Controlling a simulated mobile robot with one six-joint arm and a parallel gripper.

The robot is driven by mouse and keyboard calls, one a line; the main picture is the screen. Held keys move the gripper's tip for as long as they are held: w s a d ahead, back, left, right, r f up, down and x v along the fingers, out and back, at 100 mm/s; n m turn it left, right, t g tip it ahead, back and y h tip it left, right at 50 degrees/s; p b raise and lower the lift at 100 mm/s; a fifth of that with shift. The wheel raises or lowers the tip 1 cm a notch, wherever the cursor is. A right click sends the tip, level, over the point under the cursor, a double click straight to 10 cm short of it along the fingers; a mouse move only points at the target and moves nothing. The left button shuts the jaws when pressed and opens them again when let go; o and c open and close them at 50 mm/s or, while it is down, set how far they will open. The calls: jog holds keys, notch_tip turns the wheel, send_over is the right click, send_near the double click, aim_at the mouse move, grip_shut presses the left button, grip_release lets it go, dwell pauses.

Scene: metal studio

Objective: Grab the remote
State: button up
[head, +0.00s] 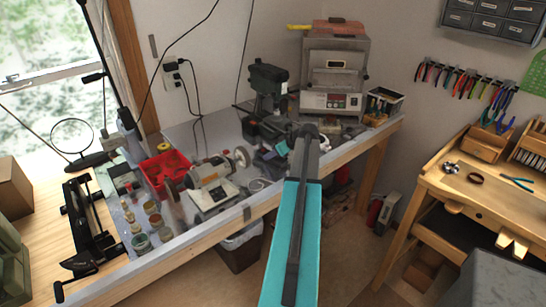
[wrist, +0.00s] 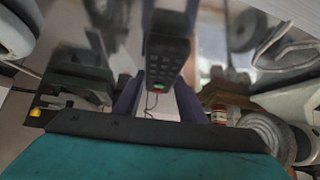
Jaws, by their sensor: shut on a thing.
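The remote (wrist: 166,58) is a dark, narrow handset with rows of small buttons and a red and green spot at its near end, in the upper middle of the wrist view. My gripper (wrist: 161,88) has its dark fingers on either side of it and is shut on it. In the head view my gripper (head: 305,132) is over the workbench, in front of the small kiln. I cannot make out the remote there, and my own arm hides part of that area.
The workbench (head: 262,207) is crowded. A polishing motor (head: 209,178) and red bin (head: 166,171) are to the left. A wooden jeweller's bench (head: 440,187) stands at right, with open floor between.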

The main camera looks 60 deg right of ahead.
jog(key=shift+r+b, duration=0.8)
jog(key=shift+r, duration=0.5)
jog(key=s+a+b, duration=0.1)
jog(key=s+a, duration=0.2)
jog(key=s+a+r+b, duration=0.1)
jog(key=s+a+b, duration=0.1)
jog(key=s+a, duration=0.1)
jog(key=s+a+b, duration=0.1)
jog(key=s+a, duration=0.3)
jog(key=shift+s+r+b, duration=0.25)
jog(key=shift+s+b, duration=0.05)
jog(key=shift+b, duration=0.1)
jog(key=shift+s+a+r, duration=0.15)
jog(key=shift+s+a, duration=0.3)
jog(key=shift+s, duration=0.15)
jog(key=shift+s, duration=0.1)
